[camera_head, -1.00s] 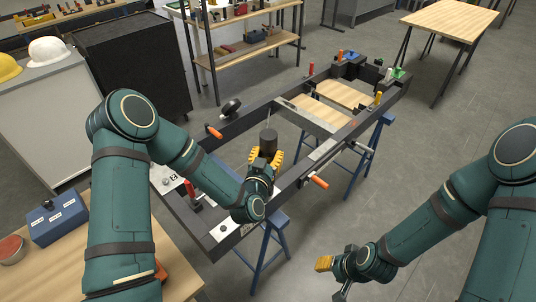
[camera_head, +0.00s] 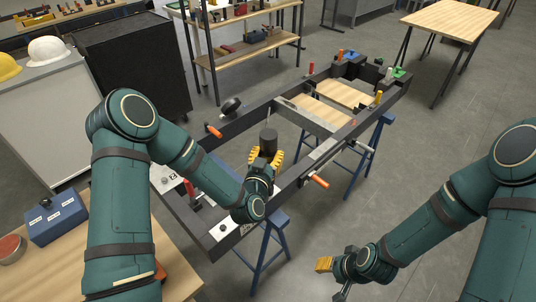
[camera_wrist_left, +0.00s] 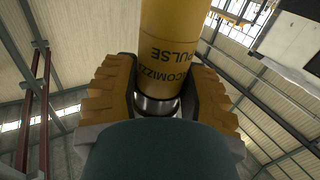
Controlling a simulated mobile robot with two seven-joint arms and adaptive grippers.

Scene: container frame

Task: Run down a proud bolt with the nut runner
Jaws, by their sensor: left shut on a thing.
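My left gripper (camera_head: 266,158) is shut on the nut runner (camera_head: 268,139), whose dark cylindrical end stands up above the yellow fingers. In the left wrist view, the tool's yellow body (camera_wrist_left: 168,45) with black lettering rises between the two fingers (camera_wrist_left: 155,95). The gripper is over the dark frame's opening as pictured; the tool's lower end is hidden.
The dark frame (camera_head: 205,243) rests on blue trestles (camera_head: 272,240). Orange-handled clamps (camera_head: 319,181) and a red-handled clamp (camera_head: 190,188) stick out from it. A blue box (camera_head: 55,217) is on the wooden bench at left. The floor at right is clear.

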